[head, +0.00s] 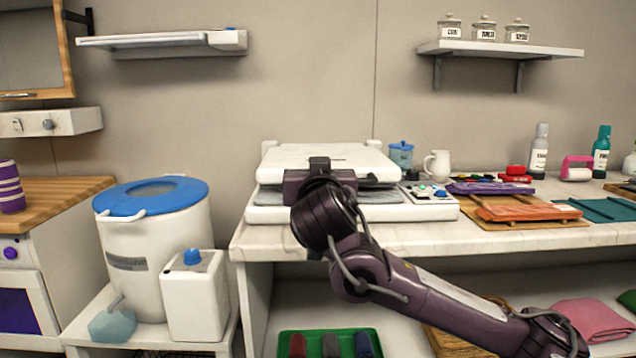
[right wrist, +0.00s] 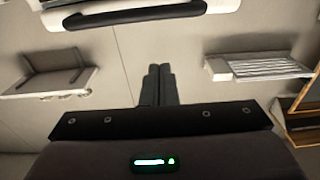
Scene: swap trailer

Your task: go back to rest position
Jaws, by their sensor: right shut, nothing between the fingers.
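My right arm comes in from the right in the head view. My right gripper (head: 319,163) is in front of a white machine with a raised lid (head: 300,158) on the counter. In the right wrist view, the fingers of the right gripper (right wrist: 158,70) are together with nothing between them. A white part with a dark edge (right wrist: 150,18) shows beyond the fingertips, apart from them. The hand hides part of the machine's front, and I cannot tell if they touch. My left gripper is not in view.
A white drum with a blue lid (head: 152,200) and a white canister (head: 195,295) stand left of the counter (head: 480,238). A small control box (head: 430,200), a pitcher (head: 437,165) and orange boards (head: 520,210) are to the right. A green tray (head: 290,335) lies below.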

